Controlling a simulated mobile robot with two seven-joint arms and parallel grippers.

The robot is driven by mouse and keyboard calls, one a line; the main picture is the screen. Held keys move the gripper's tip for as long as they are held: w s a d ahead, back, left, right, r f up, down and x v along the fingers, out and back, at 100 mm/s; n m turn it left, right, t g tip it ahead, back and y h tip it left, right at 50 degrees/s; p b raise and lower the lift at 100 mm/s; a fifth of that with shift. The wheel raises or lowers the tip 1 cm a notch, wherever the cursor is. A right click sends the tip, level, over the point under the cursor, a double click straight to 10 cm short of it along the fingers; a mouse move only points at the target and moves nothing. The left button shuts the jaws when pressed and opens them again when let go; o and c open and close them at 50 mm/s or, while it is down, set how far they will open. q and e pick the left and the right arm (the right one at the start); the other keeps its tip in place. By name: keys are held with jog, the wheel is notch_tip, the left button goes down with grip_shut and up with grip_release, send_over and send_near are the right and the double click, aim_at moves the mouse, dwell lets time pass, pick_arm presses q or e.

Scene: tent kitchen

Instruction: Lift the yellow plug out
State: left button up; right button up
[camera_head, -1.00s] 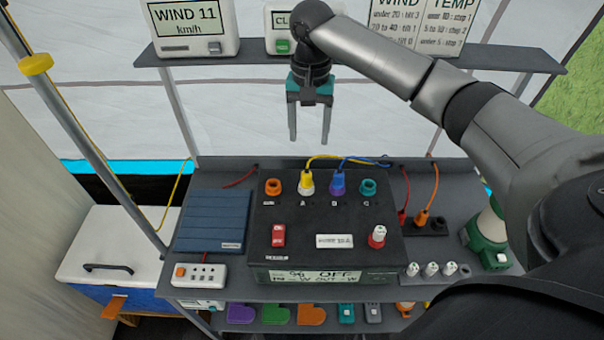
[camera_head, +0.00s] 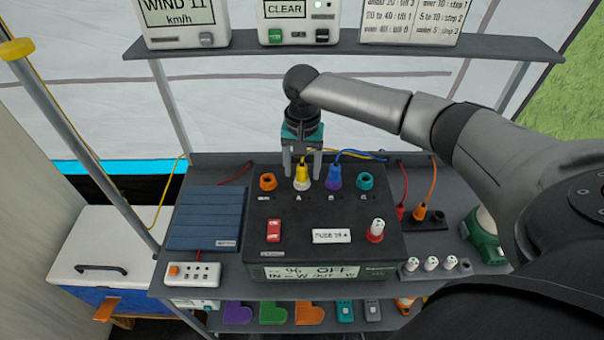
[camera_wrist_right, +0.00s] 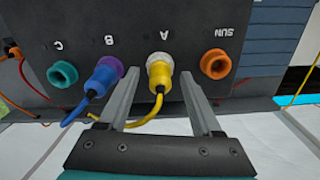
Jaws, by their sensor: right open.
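The yellow plug (camera_head: 302,177) sits in the socket marked A on top of the black power box (camera_head: 290,219), with a yellow cable trailing behind it. In the right wrist view the yellow plug (camera_wrist_right: 160,72) shows between the two fingers. My right gripper (camera_head: 302,177) is open and points down at the plug, one finger on each side. A gap shows between each finger (camera_wrist_right: 160,78) and the plug in the wrist view. My left gripper is not in view.
A blue plug (camera_head: 334,178) with a blue cable stands close by in socket B. The orange SUN socket (camera_head: 267,181) and teal C socket (camera_head: 365,181) are empty. A shelf (camera_head: 400,48) with display units runs behind the arm. Red and orange cables lie to the right.

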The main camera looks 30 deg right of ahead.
jog(key=shift+c, duration=0.2)
grip_shut()
dwell(0.3)
